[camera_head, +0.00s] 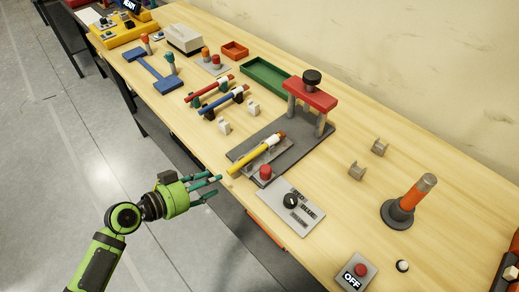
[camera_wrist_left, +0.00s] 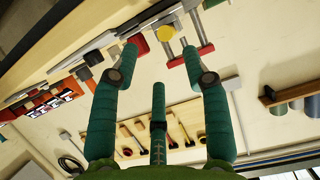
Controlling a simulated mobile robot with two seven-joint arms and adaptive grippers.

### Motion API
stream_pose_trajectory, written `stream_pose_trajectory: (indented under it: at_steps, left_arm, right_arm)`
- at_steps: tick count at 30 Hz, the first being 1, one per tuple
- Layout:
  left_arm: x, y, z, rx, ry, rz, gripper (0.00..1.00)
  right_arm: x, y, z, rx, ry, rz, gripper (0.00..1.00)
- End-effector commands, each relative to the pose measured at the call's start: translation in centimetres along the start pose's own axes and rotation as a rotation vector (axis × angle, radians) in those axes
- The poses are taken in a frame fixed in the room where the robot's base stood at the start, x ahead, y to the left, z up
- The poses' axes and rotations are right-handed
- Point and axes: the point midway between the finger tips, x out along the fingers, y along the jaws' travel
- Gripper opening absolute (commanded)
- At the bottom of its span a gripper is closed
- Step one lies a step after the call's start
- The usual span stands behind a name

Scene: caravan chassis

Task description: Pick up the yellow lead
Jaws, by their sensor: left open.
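The yellow lead (camera_head: 254,158), a thin rod with a dark reddish far end, lies in a small grey cradle on a dark base plate (camera_head: 236,154) in the head view. Its near end points toward the table's front edge. A round yellow end shows between my fingers in the wrist view (camera_wrist_left: 164,33), probably the lead's. My left gripper (camera_head: 214,185) is open and empty, just off the front edge, apart from the lead and to its lower left. Its teal fingers are spread in the wrist view (camera_wrist_left: 160,60). My right gripper is not in view.
A red-topped press (camera_head: 309,93) stands on the plate behind the lead. A red button (camera_head: 265,171) and a grey knob panel (camera_head: 290,207) sit close by. Red (camera_head: 207,93) and blue (camera_head: 222,103) leads lie farther left. An orange post (camera_head: 411,199) stands right.

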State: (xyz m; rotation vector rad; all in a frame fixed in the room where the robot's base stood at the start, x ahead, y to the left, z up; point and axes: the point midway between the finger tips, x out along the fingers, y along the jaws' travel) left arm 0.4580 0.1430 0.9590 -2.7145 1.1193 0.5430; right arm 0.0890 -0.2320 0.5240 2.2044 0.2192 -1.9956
Motion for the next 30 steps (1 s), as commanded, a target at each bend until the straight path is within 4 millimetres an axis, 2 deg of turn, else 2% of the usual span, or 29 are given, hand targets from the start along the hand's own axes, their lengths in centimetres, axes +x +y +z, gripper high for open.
stream_pose_trajectory:
  at_steps: [5, 11, 18, 26, 27, 29, 30]
  left_arm:
    - [1.6, 0.0, -0.4, -0.002, 0.002, 0.001, 0.47]
    - [3.8, -0.4, -0.9, -0.005, 0.003, -0.001, 0.47]
    - [6.4, -0.4, -0.6, -0.003, 0.001, -0.001, 0.47]
    - [6.8, -0.4, -0.5, -0.001, 0.0, -0.001, 0.47]
    - [6.8, -0.4, -0.5, -0.001, 0.0, -0.001, 0.43]
    - [6.8, -0.4, -0.5, -0.001, 0.0, -0.001, 0.19]
    - [6.8, -0.4, -0.5, -0.001, 0.0, -0.001, 0.03]
  right_arm:
    - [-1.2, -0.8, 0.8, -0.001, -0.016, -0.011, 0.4]
    - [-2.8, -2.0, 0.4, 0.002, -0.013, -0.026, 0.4]
    - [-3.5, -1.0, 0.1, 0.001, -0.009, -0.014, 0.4]
    - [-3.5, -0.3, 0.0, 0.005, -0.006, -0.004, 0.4]
    - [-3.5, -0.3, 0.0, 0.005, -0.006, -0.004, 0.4]
    - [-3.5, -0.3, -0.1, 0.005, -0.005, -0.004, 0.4]
    - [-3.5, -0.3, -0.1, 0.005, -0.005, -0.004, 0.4]
